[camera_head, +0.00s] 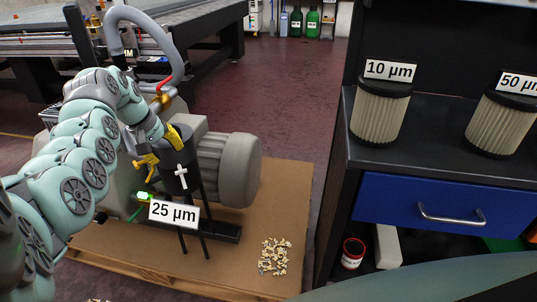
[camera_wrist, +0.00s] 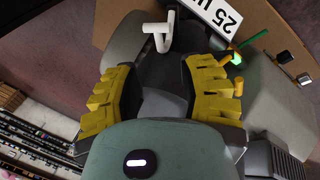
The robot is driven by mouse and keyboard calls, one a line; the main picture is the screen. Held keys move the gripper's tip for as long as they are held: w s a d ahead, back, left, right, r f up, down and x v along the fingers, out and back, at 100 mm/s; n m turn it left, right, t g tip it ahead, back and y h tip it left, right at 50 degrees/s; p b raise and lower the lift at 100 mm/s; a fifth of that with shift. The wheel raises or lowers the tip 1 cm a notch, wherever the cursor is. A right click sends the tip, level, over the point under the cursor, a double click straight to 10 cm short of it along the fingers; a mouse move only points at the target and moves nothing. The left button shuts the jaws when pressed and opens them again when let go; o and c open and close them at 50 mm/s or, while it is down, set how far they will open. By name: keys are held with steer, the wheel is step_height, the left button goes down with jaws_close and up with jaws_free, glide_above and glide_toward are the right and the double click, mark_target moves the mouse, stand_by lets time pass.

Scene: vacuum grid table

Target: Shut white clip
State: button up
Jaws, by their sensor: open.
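The white clip (camera_head: 181,177) sits on the front of a black canister (camera_head: 171,158) on the pump. In the wrist view the white clip (camera_wrist: 158,38) sticks out near the top centre, just beyond my fingertips. My gripper (camera_head: 158,150) has yellow ridged fingers and is at the upper part of the canister, above the clip. In the wrist view my gripper (camera_wrist: 160,85) is open, with one finger on each side and nothing held between them. I cannot tell whether a finger touches the canister.
A "25 µm" label (camera_head: 174,214) and a green light (camera_head: 143,196) are beside the canister. The grey pump motor (camera_head: 227,168) stands behind on a wooden pallet (camera_head: 272,222). A dark cabinet with a blue drawer (camera_head: 436,207) holds filters at the right.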

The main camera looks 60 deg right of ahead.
steer(key=shift+v, duration=2.25)
